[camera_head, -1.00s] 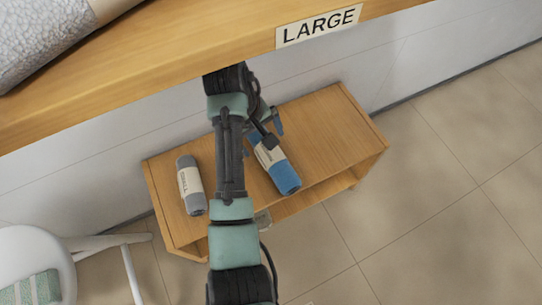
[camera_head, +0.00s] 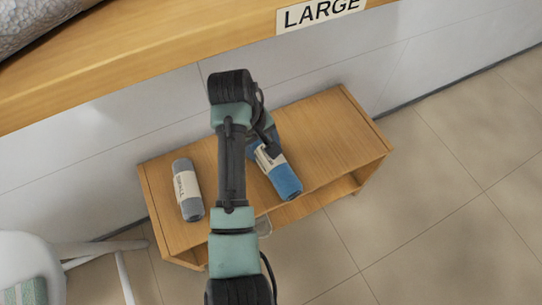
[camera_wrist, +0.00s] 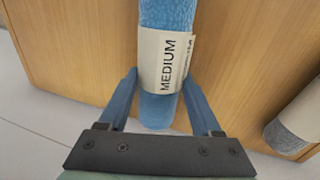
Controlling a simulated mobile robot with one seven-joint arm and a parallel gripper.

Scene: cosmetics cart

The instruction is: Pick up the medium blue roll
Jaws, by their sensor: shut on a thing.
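The medium blue roll (camera_head: 286,182) lies on the low wooden cabinet, right of my arm in the head view. In the wrist view the blue roll (camera_wrist: 167,14) has a pale band marked MEDIUM. My gripper (camera_wrist: 162,78) is shut on the roll, with one blue finger on each side of it around the label. In the head view my gripper (camera_head: 270,150) is partly hidden by my own arm. I cannot tell whether the roll has left the cabinet top.
A grey roll (camera_head: 187,190) with a SMALL label lies on the cabinet (camera_head: 335,140) to the left. A wooden shelf (camera_head: 180,48) with a LARGE sign runs above. A white chair (camera_head: 75,250) stands at lower left. The cabinet's right end is clear.

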